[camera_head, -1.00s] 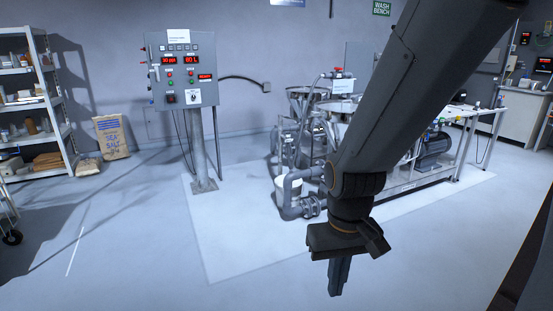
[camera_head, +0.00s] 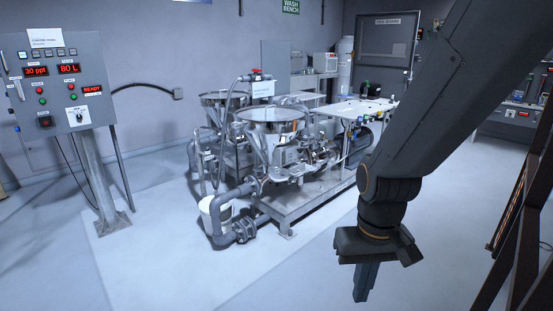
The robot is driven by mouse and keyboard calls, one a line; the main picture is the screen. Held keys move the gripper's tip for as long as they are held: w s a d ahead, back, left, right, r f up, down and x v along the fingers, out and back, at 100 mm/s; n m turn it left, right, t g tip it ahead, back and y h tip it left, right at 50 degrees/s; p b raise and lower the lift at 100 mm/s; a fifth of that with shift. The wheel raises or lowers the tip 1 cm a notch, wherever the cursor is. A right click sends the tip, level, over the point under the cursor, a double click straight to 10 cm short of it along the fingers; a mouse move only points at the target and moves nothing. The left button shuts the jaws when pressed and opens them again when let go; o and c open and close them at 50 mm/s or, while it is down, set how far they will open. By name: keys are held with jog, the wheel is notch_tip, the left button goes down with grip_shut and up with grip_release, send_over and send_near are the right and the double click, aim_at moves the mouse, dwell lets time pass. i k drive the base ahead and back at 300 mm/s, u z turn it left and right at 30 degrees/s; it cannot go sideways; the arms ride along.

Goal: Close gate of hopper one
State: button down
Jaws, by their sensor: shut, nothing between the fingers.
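Two steel hoppers stand on a grey skid in the middle of the head view. The nearer hopper (camera_head: 272,122) has a wide, shiny funnel, and the farther hopper (camera_head: 225,100) is behind it to the left. I cannot tell which is hopper one, and their gates are too small to make out. My gripper (camera_head: 364,282) points down at the lower right, in front of the skid and apart from it. Its fingers are together and empty.
A control panel (camera_head: 62,85) stands on a post at the left. Grey pipes and a white bucket (camera_head: 218,214) are at the skid's near left. A white bench (camera_head: 352,112) stands behind. A dark frame (camera_head: 515,235) rises at the right. The front floor is clear.

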aim_at(295, 168)
jog(key=u, duration=0.1)
jog(key=i, duration=1.15)
jog(key=u, duration=0.35)
jog(key=i, duration=1.4)
jog(key=u, duration=0.15)
